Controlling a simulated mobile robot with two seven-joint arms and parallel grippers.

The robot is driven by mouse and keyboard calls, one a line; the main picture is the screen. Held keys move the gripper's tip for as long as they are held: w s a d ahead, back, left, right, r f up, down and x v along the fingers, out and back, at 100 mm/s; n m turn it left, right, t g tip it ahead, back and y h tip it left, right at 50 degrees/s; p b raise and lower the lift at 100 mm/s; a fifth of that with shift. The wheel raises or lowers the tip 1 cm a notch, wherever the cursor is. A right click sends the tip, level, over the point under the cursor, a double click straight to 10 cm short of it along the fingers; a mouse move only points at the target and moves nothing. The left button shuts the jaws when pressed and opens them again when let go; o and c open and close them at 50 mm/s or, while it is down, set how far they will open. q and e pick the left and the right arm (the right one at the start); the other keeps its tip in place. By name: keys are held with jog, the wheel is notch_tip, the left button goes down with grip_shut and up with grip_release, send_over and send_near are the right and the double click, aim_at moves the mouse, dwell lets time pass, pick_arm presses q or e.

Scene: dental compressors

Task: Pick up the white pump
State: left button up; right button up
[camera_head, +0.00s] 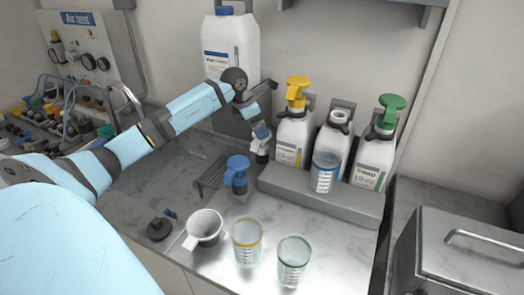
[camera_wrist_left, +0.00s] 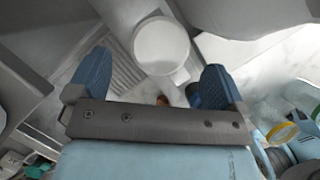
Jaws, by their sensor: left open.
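A small white piece (camera_head: 262,149), apparently the white pump, shows right at the tips of my left gripper (camera_head: 262,138) in the head view, beside the soap rack. In the left wrist view a round white top with a small tab (camera_wrist_left: 162,46) lies just beyond the fingers of my left gripper (camera_wrist_left: 152,84), over a ribbed grate. The gripper is open, its two blue fingers apart, and points down. I cannot tell whether it touches the white piece. My right gripper is not in view.
A blue pump (camera_head: 237,172) stands close by. The grey rack (camera_head: 320,200) holds soap bottles with yellow (camera_head: 297,90) and green (camera_head: 391,108) pumps. A white cup (camera_head: 205,227) and yellow- and green-rimmed beakers (camera_head: 246,242) (camera_head: 293,260) stand in front. A large white canister (camera_head: 231,48) stands behind.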

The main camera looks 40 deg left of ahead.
pick_arm(q)
send_over(262, 152)
jog(key=w+a, duration=0.2)
jog(key=f, duration=0.4)
jog(key=shift+s+d+f, duration=0.1)
jog(key=shift+s+d, duration=0.05)
jog(key=shift+d, duration=0.1)
jog(key=c, duration=1.3)
jog(key=shift+r, duration=0.2)
